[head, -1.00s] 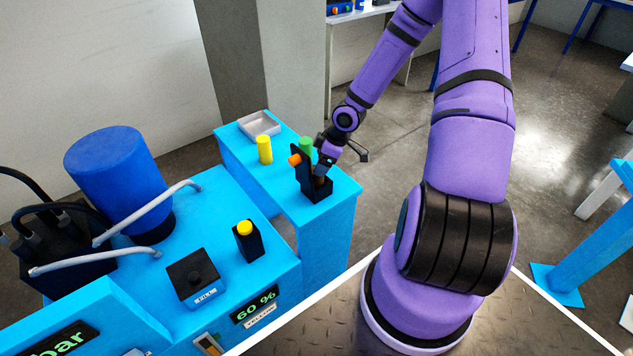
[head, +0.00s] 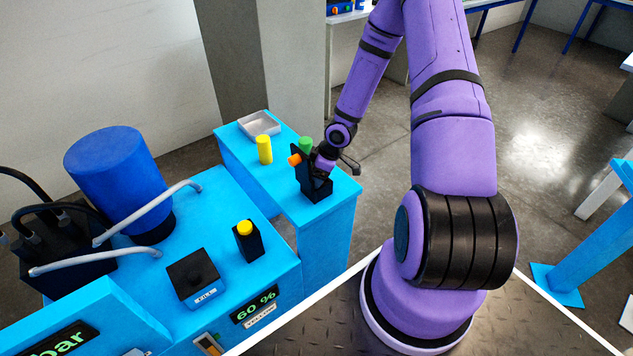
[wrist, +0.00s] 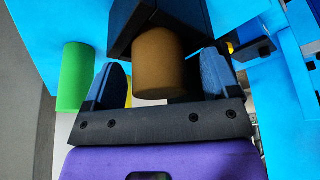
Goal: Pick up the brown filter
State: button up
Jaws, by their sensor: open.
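The brown filter (wrist: 168,65) is a short cylinder that sticks out of a dark holder (wrist: 128,38) in the wrist view. In the head view the black holder (head: 317,188) stands on the blue bench, and my gripper hides the brown filter. My gripper (wrist: 164,72) is open, with one blue-padded finger on each side of the filter. Gaps show between the filter and both fingers, so it is not gripped. In the head view my gripper (head: 322,166) is right at the holder.
A green cylinder (head: 305,144), an orange one (head: 294,160) and a yellow one (head: 264,150) are close by. A grey tray (head: 260,124) lies at the bench's back. Nearer are a black holder with a yellow top (head: 246,240) and a blue tank (head: 118,180).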

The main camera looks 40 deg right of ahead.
jog(key=shift+c, duration=0.4)
jog(key=c, duration=1)
jog(key=shift+o, duration=0.2)
jog(key=shift+r, duration=0.1)
